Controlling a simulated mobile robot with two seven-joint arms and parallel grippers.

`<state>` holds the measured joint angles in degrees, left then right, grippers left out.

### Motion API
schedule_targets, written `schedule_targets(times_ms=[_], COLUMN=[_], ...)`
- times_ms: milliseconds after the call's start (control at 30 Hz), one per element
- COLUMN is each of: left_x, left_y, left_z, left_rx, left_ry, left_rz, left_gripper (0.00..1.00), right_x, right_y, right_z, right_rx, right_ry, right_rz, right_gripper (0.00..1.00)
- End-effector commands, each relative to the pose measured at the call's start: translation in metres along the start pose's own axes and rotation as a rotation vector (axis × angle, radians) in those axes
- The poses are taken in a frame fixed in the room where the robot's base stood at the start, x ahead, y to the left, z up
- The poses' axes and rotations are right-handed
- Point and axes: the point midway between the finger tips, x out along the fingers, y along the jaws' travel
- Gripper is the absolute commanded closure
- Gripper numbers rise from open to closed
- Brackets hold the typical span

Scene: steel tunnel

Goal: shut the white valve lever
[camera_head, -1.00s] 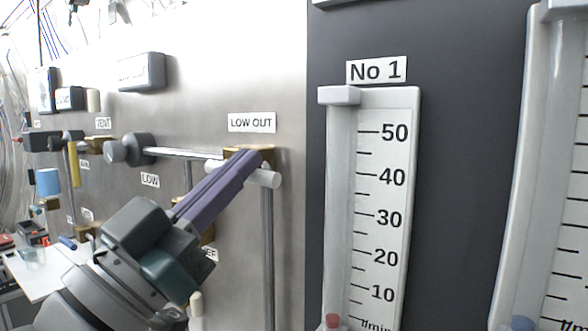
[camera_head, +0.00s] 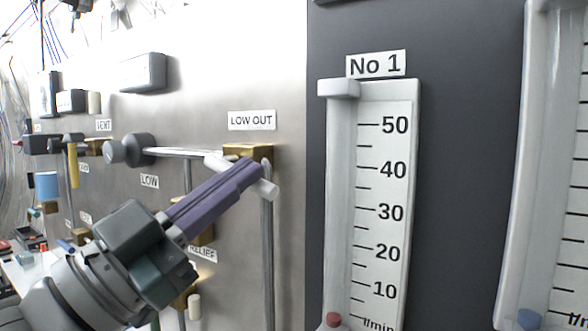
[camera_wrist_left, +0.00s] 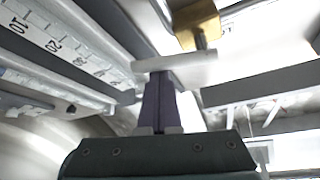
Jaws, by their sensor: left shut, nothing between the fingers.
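The white valve lever (camera_head: 215,163) sits on the brass valve (camera_head: 248,151) under the LOW OUT label. It slants, its right end lower than its left. In the left wrist view the lever (camera_wrist_left: 180,68) crosses just beyond the fingertips, with the brass valve body (camera_wrist_left: 196,22) behind it. My left gripper (camera_head: 254,172) has its purple fingers shut and empty. Its tips lie against or just in front of the lever's right part and hide its middle; contact looks likely. My right gripper is not in view.
A No 1 flow gauge (camera_head: 384,200) stands right of the valve on a dark panel. A grey round knob (camera_head: 138,150) and pipe lie to the left. A RELIEF valve (camera_head: 200,236) is below, partly behind my gripper. The panel around the LOW OUT label (camera_head: 252,120) is clear.

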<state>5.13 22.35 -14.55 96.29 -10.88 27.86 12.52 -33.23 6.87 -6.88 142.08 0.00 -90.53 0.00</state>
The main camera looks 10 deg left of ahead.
Motion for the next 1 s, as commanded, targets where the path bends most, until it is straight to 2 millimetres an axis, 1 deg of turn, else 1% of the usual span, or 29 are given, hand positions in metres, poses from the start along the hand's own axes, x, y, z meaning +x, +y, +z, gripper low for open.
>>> schedule_targets(times_ms=[33,100,433,700,1000], left_x=[-0.003,-0.005,-0.013,-0.019,-0.024], left_y=[0.001,0.001,-0.001,-0.006,-0.015], left_z=[0.005,0.009,0.022,0.032,0.041], left_rx=[0.041,0.098,0.369,0.590,0.818], left_ry=[-0.003,-0.004,-0.004,-0.003,-0.003], left_rz=[0.024,0.058,0.218,0.348,0.481], left_gripper=[1.00,1.00,1.00,1.00,1.00], right_x=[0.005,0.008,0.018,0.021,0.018], right_y=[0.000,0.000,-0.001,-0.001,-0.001], right_z=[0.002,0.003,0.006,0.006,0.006], right_rx=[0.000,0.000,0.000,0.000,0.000], right_ry=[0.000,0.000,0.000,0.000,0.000], right_rz=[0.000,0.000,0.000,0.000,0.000], right_gripper=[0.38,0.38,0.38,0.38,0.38])
